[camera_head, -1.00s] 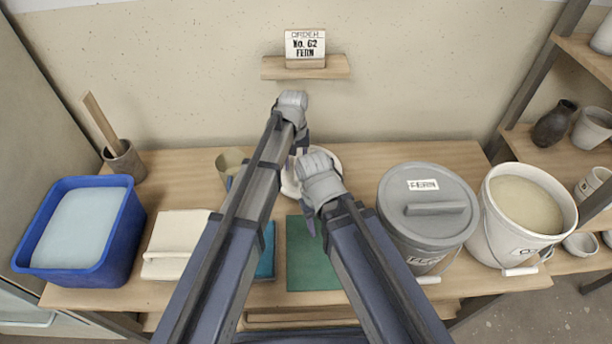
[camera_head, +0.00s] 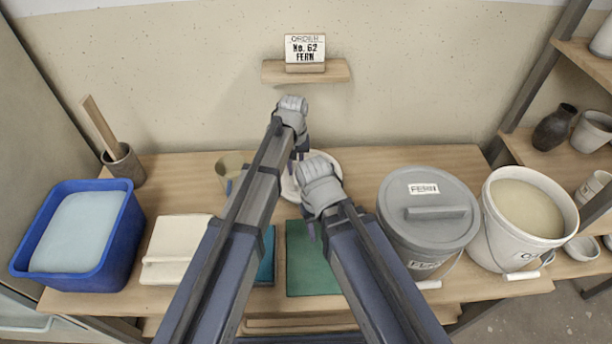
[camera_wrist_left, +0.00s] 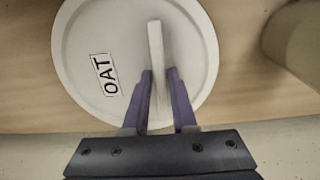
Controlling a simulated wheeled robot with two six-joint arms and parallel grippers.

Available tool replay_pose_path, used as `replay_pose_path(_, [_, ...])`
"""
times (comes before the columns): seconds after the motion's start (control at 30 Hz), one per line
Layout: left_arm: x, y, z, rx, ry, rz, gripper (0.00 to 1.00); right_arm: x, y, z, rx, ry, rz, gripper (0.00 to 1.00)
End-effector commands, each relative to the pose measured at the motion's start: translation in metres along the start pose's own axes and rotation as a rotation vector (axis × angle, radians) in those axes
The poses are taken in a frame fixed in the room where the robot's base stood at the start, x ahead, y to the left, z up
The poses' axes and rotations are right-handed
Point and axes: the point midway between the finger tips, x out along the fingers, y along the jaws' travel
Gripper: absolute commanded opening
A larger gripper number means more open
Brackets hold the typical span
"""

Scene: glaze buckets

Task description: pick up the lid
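A round white lid labelled OAT (camera_wrist_left: 100,50) fills much of the left wrist view. In the head view the white lid (camera_head: 335,160) is partly hidden behind my grippers. Its upright bar handle (camera_wrist_left: 155,45) reaches between the fingers of my left gripper (camera_wrist_left: 160,75). These fingers are apart on either side of the handle's near end, with a small gap showing. In the head view my left gripper (camera_head: 299,150) is over the lid. My right gripper (camera_head: 313,228) hangs near the green mat; its finger opening is unclear. A grey lid labelled FERN (camera_head: 428,190) sits on a bucket.
An open bucket of pale glaze (camera_head: 490,240) stands right of the grey-lidded one. A green mat (camera_head: 305,270) lies in front. The order card (camera_head: 305,47) is on the wall shelf.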

Motion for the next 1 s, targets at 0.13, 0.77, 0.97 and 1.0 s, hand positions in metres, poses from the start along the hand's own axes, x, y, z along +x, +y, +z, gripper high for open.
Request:
replay_pose_path(0.13, [0.0000, 0.0000, 0.0000, 0.000, 0.000, 0.000, 0.07, 0.0000, 0.0000, 0.0000, 0.000, 0.000, 0.000, 0.50])
replay_pose_path(0.77, [-0.0001, 0.0000, -0.0001, 0.000, 0.000, 0.000, 0.00, -0.0001, 0.0000, 0.0000, 0.000, 0.000, 0.000, 0.50])
replay_pose_path(0.97, [-0.0049, 0.0000, -0.0001, 0.000, 0.000, 0.000, 0.00, -0.0049, 0.0005, 0.0003, 0.000, 0.000, 0.000, 0.50])
replay_pose_path(1.0, [-0.0074, 0.0000, -0.0001, 0.000, 0.000, 0.000, 0.00, -0.0073, 0.0007, 0.0004, 0.000, 0.000, 0.000, 0.50])
